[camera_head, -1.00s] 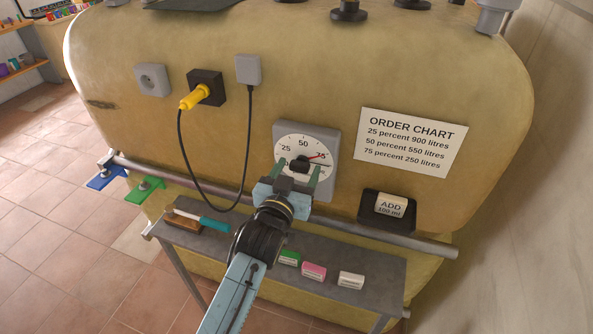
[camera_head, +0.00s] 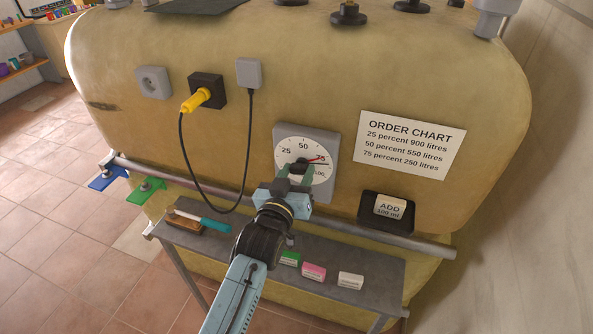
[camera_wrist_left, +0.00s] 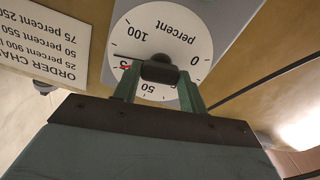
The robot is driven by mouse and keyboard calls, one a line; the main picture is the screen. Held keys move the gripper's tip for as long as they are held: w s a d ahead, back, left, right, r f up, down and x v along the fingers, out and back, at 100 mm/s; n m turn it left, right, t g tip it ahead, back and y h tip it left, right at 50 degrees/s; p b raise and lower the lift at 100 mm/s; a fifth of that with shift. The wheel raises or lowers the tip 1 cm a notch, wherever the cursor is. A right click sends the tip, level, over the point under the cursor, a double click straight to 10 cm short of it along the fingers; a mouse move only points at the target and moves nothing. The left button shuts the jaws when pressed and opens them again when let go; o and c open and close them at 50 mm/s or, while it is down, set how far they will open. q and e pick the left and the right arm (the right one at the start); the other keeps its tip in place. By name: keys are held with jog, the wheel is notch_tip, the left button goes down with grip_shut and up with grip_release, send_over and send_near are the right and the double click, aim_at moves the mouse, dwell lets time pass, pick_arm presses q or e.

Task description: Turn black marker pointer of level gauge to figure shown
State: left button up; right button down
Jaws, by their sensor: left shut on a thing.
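The level gauge (camera_head: 292,141) is a white round dial on a grey plate on the front of the tan tank. A red hand points close to 75. The thin black marker pointer (camera_head: 320,164) points right, between 75 and 100. My left gripper (camera_head: 301,167) is shut on the black centre knob (camera_wrist_left: 160,72) of the gauge, with one green finger on each side. In the left wrist view the dial appears upside down, and the black pointer (camera_wrist_left: 126,58) lies just on the 100 side of the red hand. My right gripper is not in view.
The order chart (camera_head: 410,143) is fixed right of the gauge, listing litres for 25, 50 and 75 percent. Below it is a black holder with an ADD label (camera_head: 389,207). A rail (camera_head: 400,237) and a grey shelf (camera_head: 375,262) with small blocks run below the gauge.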

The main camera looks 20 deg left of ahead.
pick_arm(q)
jog(key=shift+n+p, duration=0.75)
jog(key=shift+n, duration=0.85)
jog(key=o, duration=1)
jog(key=shift+s, duration=0.1)
jog(key=s, duration=0.4)
jog(key=s+b, duration=0.1)
jog(key=s, duration=0.8)
jog(key=shift+s+a+b, duration=0.1)
jog(key=shift+a+b, duration=0.15)
jog(key=shift+b, duration=0.05)
